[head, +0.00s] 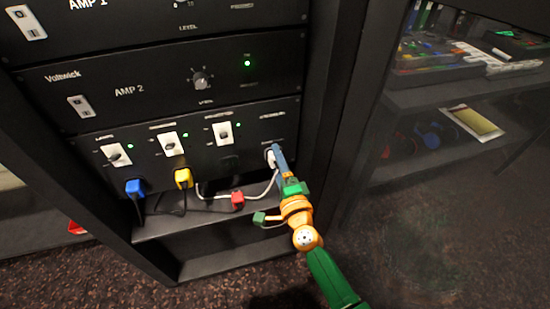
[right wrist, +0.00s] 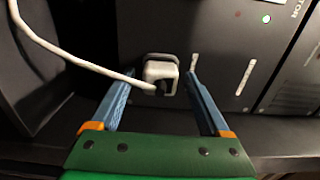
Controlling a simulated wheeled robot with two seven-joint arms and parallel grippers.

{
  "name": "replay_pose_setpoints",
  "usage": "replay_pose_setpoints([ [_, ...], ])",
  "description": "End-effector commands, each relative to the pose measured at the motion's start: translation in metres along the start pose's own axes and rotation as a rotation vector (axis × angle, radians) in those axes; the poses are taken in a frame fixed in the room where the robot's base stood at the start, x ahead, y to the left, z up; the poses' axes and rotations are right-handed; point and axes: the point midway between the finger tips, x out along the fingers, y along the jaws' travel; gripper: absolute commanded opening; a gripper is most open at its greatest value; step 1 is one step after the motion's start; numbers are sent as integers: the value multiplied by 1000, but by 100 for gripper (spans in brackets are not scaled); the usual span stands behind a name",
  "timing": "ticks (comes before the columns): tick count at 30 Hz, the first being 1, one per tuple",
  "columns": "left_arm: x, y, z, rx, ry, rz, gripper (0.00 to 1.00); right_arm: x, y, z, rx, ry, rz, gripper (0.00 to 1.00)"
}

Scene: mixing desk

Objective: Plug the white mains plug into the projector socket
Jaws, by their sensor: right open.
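The white mains plug (head: 270,157) sits against the lower panel at its far right position, right of the third switch. In the right wrist view the white plug (right wrist: 161,72) has its cord running off to the left. My right gripper (head: 279,165) is open around it. The right wrist view shows a gap between the plug and each blue finger of the gripper (right wrist: 160,85). A dark, empty-looking socket (head: 229,163) is below the third switch. A label ending in "TOR" shows near a green light in the right wrist view. My left gripper is not in view.
A blue plug (head: 134,187) and a yellow plug (head: 183,178) sit in the panel's left sockets. The rack's right side post (head: 345,100) stands close to my right arm.

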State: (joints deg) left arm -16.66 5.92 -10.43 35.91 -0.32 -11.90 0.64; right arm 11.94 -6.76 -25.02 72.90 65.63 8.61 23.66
Motion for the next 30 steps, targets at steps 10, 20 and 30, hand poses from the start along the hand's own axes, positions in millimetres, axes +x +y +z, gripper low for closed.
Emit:
replay_pose_setpoints([
  [10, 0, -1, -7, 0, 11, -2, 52, 0, 0, 0, 0, 0, 0, 23],
  [20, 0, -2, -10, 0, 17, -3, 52, -1, 0, 0, 0, 0, 0, 0],
  [30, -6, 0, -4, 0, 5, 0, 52, -14, 0, 0, -2, 1, 1, 0],
])
